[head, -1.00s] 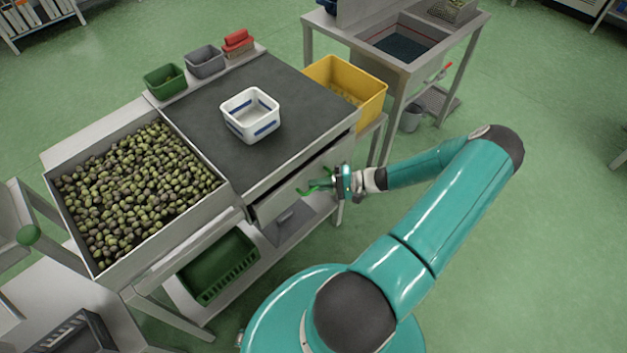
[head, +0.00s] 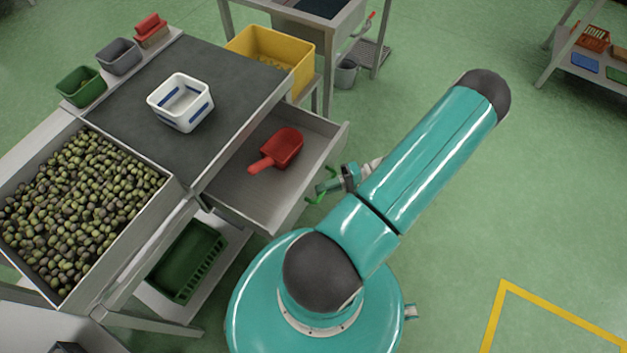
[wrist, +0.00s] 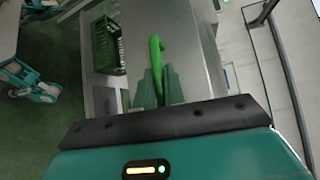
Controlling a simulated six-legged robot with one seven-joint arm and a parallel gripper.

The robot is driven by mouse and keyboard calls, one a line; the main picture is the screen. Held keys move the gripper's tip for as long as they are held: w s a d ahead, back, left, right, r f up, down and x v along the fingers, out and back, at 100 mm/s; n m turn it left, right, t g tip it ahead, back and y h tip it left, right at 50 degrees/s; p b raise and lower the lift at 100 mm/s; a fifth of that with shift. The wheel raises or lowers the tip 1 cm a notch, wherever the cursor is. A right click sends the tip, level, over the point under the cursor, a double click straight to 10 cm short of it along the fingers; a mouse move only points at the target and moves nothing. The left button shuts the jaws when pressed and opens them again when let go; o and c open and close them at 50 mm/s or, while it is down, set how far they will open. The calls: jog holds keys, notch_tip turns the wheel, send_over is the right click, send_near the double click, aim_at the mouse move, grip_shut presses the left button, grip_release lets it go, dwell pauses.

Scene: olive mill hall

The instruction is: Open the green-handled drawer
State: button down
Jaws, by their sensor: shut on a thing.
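The drawer (head: 236,190) under the dark worktop stands well open in the head view, with a red scoop (head: 280,149) lying inside. Its green handle (head: 322,191) is on the front panel, partly hidden by my gripper (head: 328,186). In the wrist view the green handle (wrist: 155,52) rises between the fingers of my gripper (wrist: 158,85), which is shut on it. The drawer front (wrist: 185,50) runs behind the handle.
A white basket (head: 181,103) stands on the worktop, above the drawer. A bin of olives (head: 75,205) is at the left and a yellow crate (head: 272,62) behind. A green crate (head: 187,262) sits on the lower shelf.

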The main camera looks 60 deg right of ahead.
jog(key=shift+s, duration=0.35)
jog(key=c, duration=1.5)
grip_release()
jog(key=shift+d, duration=0.1)
jog(key=v, duration=1.3)
jog(key=shift+s+d, duration=0.25)
jog(key=shift+d, duration=0.05)
jog(key=shift+r, duration=0.1)
